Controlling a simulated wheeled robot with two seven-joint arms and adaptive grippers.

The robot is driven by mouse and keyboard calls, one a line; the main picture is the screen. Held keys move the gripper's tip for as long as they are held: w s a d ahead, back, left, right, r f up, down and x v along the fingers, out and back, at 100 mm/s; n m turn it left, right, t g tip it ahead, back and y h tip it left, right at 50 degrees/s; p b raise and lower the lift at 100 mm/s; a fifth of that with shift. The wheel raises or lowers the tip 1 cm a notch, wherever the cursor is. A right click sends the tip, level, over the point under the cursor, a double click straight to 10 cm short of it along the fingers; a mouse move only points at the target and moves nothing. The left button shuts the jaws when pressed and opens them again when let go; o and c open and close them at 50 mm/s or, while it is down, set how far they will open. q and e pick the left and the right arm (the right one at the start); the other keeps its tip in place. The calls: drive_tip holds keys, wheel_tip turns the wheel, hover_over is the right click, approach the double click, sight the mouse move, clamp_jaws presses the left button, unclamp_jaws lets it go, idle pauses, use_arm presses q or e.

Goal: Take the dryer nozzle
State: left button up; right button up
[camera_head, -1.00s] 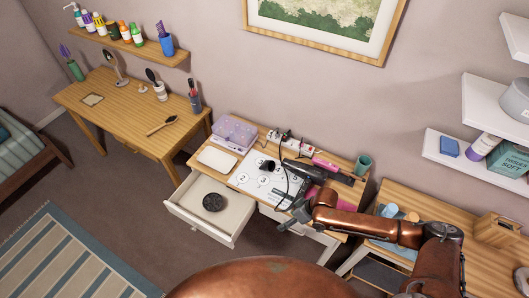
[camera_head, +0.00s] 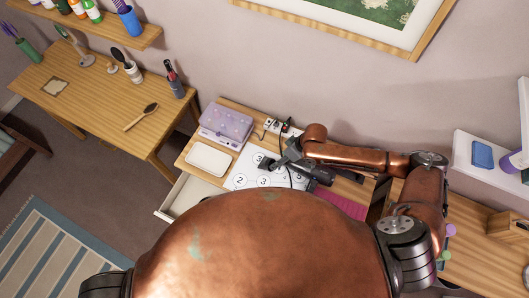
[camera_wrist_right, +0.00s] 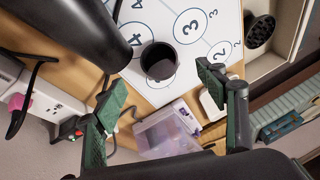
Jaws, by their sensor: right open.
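The dryer nozzle (camera_wrist_right: 158,62), a short black hollow cylinder, stands on the white numbered mat (camera_head: 240,181) near circle 4 in the right wrist view. My right gripper (camera_wrist_right: 161,88) is open, with its green-padded fingers apart on either side of the nozzle's near side, not touching it. In the head view my right gripper (camera_head: 272,164) is over the mat and I cannot make the nozzle out clearly there. The black hair dryer (camera_wrist_right: 70,30) fills the upper left of the wrist view. My left gripper is not in view.
A lilac box (camera_head: 226,122) and white tray (camera_head: 209,158) sit left of the mat. A power strip (camera_head: 277,126) with cables lies behind. The open drawer (camera_head: 181,196) juts out in front, mostly hidden by my body; it holds a black round thing (camera_wrist_right: 261,30).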

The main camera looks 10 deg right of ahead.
sight(267, 164)
drive_tip(key=shift+p+x, duration=0.45)
drive_tip(key=shift+x, duration=3.35)
drive_tip(key=shift+c, duration=0.5)
drive_tip(key=c, duration=0.9)
